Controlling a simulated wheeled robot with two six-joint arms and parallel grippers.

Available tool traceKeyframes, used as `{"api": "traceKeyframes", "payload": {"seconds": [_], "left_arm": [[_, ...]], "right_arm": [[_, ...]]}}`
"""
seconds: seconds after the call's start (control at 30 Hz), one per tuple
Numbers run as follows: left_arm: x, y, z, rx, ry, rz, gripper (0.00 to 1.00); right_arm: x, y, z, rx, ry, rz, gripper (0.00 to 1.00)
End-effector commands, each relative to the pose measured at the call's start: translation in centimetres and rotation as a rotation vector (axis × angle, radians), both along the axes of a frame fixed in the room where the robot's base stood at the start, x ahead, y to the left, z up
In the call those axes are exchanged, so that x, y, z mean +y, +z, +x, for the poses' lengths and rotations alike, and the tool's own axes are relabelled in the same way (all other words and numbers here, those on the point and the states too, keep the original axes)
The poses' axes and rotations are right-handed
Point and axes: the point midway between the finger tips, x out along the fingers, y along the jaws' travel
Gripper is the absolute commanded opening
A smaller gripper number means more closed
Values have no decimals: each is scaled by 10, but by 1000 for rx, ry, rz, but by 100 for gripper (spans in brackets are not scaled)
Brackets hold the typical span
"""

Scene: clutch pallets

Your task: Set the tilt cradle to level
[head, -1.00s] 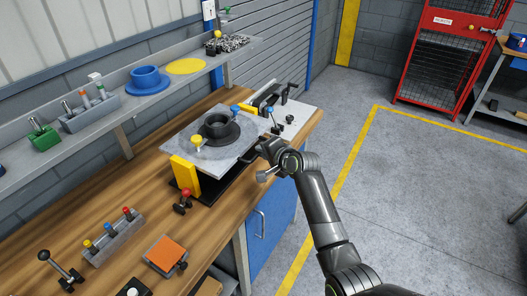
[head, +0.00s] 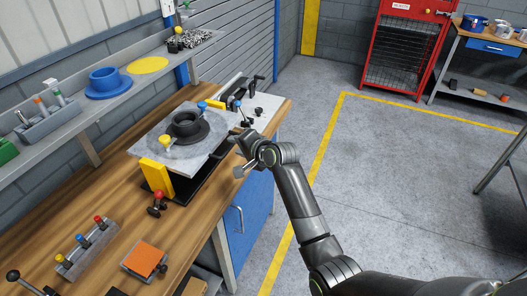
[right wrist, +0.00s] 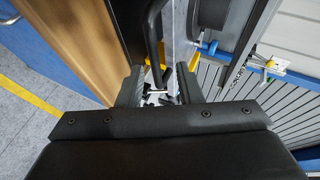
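The tilt cradle is a grey plate (head: 148,143) with yellow end brackets (head: 156,180) over a black base on the bench. The plate looks tilted against its base. A black flanged ring (head: 186,125) sits on the plate. My right gripper (head: 236,146) is beside the plate's right edge. In the right wrist view, its two fingers (right wrist: 158,88) are apart. A black bent bar (right wrist: 153,38), seemingly the cradle's handle, reaches toward the gap between them. I cannot tell whether they touch it. My left gripper is out of view.
The wooden bench (head: 125,215) holds a red-knobbed clamp (head: 157,203), a rack of coloured-top tools (head: 84,247) and an orange block (head: 144,259). A shelf (head: 95,123) with a blue flanged part (head: 106,82) runs along the wall. The floor at right is open.

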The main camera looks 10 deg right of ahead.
Motion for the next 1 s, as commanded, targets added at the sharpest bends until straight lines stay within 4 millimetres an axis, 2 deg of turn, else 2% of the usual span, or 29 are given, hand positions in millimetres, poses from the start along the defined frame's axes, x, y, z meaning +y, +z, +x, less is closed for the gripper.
{"api": "traceKeyframes", "payload": {"seconds": [0.7,1.0], "left_arm": [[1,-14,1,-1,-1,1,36],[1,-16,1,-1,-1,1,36]], "right_arm": [[-50,49,-90,-5,0,-1,32],[-62,63,-113,-5,0,2,32]]}}
